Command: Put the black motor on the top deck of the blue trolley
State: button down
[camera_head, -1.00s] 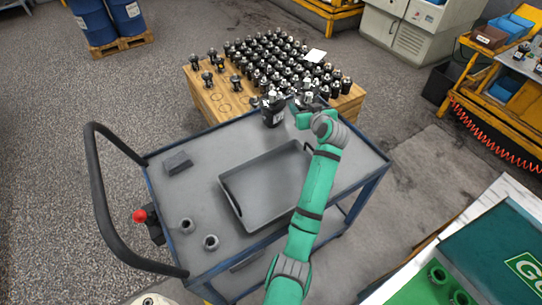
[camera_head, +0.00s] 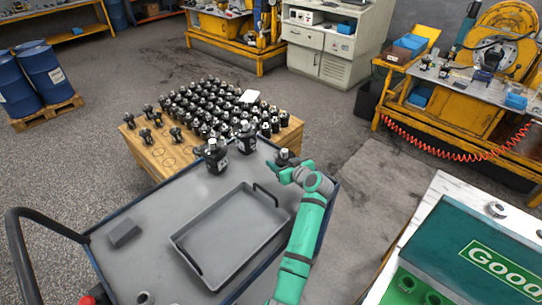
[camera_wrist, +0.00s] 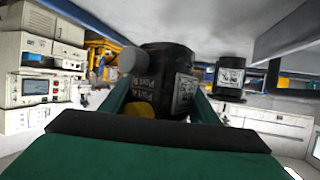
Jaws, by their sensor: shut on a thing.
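The blue trolley (camera_head: 130,262) has a grey top deck with a blue rim. My gripper (camera_head: 286,164) is over the deck's far right side and is shut on a black motor (camera_head: 284,156). In the wrist view this motor (camera_wrist: 167,75) sits between the two fingers, with a white label on its side. I cannot tell whether its base touches the deck. Two other black motors (camera_head: 217,157) (camera_head: 245,139) stand upright near the deck's far corner. One motor also shows in the wrist view (camera_wrist: 230,78), right of the held one and apart from it.
A grey tray (camera_head: 188,253) lies on the deck, with a dark block (camera_head: 124,233) to its left. A wooden crate (camera_head: 152,160) behind the trolley carries many motors. Bare deck lies between the block and the tray.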

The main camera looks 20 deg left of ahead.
jog(key=shift+w+d+f, duration=0.25)
jog(key=shift+w+f, duration=0.05)
jog(key=shift+f, duration=0.15)
jog(key=shift+w+d+f, duration=0.1)
jog(key=shift+d+f, duration=0.1)
jog(key=shift+f, duration=0.75)
jog(key=shift+w+d+f, duration=0.1)
jog(key=shift+d+f, duration=0.05)
jog(key=shift+f, duration=0.8)
jog(key=shift+f, duration=0.1)
jog(key=c, duration=0.7)
grip_release()
jog(key=shift+s+f, duration=0.15)
jog(key=shift+f, duration=0.1)
jog(key=shift+o, duration=0.2)
jog(key=shift+r, duration=0.1)
jog(key=shift+d+r, duration=0.1)
jog(key=v, duration=1.1)
jog(key=shift+s+d+r, duration=0.2)
jog(key=shift+s+d, duration=0.05)
jog(key=shift+d, duration=0.05)
jog(key=shift+d, duration=0.1)
